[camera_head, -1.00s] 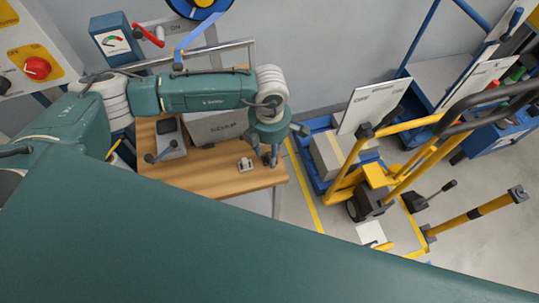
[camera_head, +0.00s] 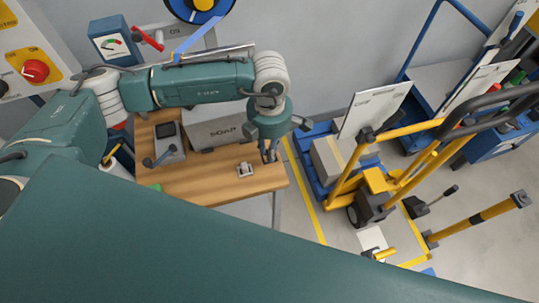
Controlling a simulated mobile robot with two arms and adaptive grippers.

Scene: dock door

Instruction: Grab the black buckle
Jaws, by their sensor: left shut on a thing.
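My left gripper (camera_head: 269,154) points down over the right end of the wooden table (camera_head: 208,187). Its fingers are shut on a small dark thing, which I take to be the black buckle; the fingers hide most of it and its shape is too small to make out. A small light-grey piece (camera_head: 245,170) sits on the table just left of the fingers, apart from them. My right gripper is not in view.
A yellow pallet truck (camera_head: 378,182) and a blue pallet with a carton (camera_head: 327,160) are to the right.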

